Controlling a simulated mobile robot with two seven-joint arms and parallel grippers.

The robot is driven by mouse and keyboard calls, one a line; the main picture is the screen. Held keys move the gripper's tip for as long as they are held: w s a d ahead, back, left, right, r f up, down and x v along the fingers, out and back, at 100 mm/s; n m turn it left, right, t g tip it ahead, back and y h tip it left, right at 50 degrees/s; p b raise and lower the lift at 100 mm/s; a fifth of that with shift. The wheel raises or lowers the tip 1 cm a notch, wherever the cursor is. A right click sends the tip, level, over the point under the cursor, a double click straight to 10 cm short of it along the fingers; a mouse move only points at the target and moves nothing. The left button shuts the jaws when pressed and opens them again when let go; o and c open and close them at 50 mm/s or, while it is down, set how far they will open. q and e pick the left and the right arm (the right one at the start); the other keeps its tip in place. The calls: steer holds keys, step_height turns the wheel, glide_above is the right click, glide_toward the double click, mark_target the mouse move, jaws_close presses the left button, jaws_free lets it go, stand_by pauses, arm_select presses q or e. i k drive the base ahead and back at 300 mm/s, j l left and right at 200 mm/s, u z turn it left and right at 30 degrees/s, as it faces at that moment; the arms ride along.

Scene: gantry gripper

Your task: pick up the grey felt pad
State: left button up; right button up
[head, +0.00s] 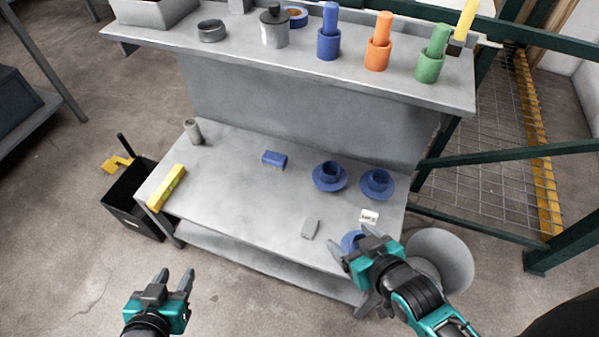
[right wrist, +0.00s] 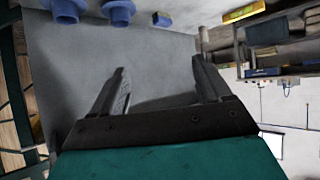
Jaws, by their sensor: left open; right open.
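The grey felt pad (head: 310,228) appears to be the small flat grey piece lying on the lower tabletop (head: 235,200), near its front edge. My right gripper (head: 350,240) is open, to the right of the pad and apart from it, over the front right of the table. In the right wrist view, the open fingers (right wrist: 160,70) have nothing gripped between them, and I cannot make out the pad there. My left gripper (head: 176,275) is open and empty, in front of the table at the lower left.
A blue item (head: 351,240) is partly hidden by my right gripper.

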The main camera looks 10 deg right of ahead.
mark_target(309, 227)
steer(key=i+j+z, duration=0.15)
steer(key=j+z, duration=0.25)
steer(key=i+j+z, duration=0.1)
steer(key=j+z, duration=0.3)
steer(key=j, duration=0.15)
steer(key=j+z, duration=0.4)
steer(key=j, duration=0.1)
